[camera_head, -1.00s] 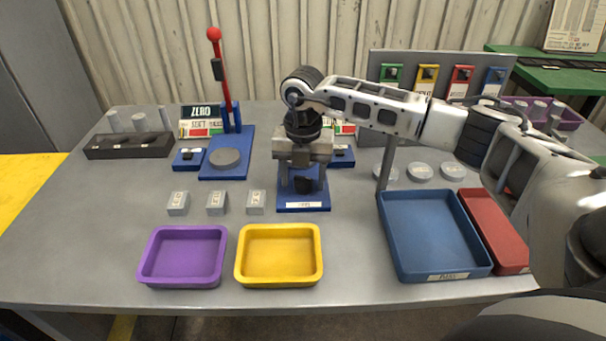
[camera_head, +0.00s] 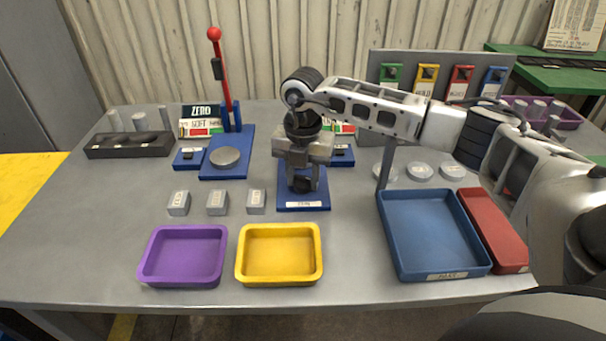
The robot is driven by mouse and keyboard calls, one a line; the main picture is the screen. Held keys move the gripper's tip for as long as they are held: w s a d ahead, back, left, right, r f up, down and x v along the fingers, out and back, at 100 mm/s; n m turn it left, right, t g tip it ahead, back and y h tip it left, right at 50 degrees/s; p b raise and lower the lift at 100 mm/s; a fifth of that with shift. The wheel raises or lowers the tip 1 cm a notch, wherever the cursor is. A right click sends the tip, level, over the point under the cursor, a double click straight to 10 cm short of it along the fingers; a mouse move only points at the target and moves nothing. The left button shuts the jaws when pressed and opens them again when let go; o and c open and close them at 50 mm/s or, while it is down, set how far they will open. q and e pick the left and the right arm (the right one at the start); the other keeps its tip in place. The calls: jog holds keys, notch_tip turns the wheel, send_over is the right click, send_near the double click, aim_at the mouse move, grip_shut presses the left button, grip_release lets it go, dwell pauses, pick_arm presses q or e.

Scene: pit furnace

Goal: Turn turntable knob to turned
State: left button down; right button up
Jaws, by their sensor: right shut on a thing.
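The turntable has a blue base (camera_head: 303,204) with a white label on its front edge, in the middle of the grey table. A dark knob (camera_head: 303,184) shows on it, low between my gripper's fingers. My right gripper (camera_head: 303,180) reaches down over the base from above and is shut on the knob. The gripper body hides most of the turntable's back part, and the knob's exact angle is hard to tell. My left gripper is not in view.
A purple tray (camera_head: 184,256) and a yellow tray (camera_head: 279,255) stand in front. A blue tray (camera_head: 432,236) and a red tray (camera_head: 492,230) stand at right. A press with a red lever (camera_head: 222,80) stands behind left. Small grey blocks (camera_head: 217,202) lie left of the base.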

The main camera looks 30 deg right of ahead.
aim_at(303, 177)
jog(key=o, duration=1)
notch_tip(303, 177, up, 16)
jog(key=shift+b, duration=0.45)
